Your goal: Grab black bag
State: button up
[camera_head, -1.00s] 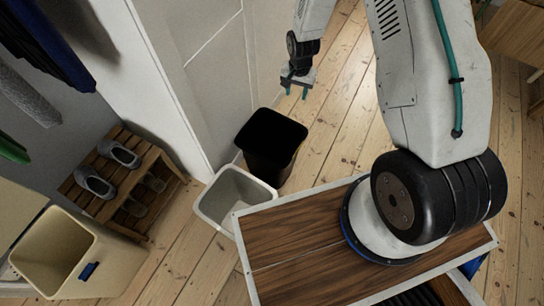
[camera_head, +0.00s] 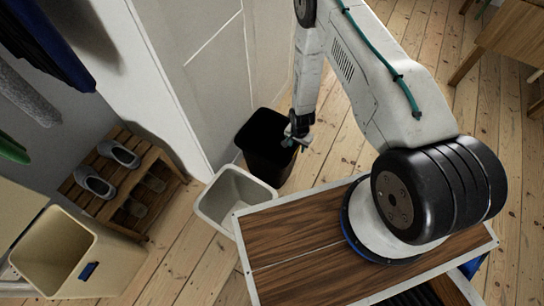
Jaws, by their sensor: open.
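The black bag shows as a dark, open-topped black bin shape (camera_head: 262,145) standing on the floor against the white wall panel, left of the middle of the head view. I cannot tell whether the fingers straddle the rim. The inside of the bin is too dark to make out, and my gripper hides part of its right side.
A white bin (camera_head: 232,198) stands right in front of the black one. A beige bin (camera_head: 85,258) is at lower left. A wooden rack (camera_head: 118,190) with shoes stands by the wall. A wooden table (camera_head: 508,42) is at upper right. Floorboards right of the black bin are clear.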

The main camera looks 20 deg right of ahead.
aim_at(297, 149)
notch_tip(297, 149, down, 4)
jog(key=shift+r, duration=0.2)
grip_shut()
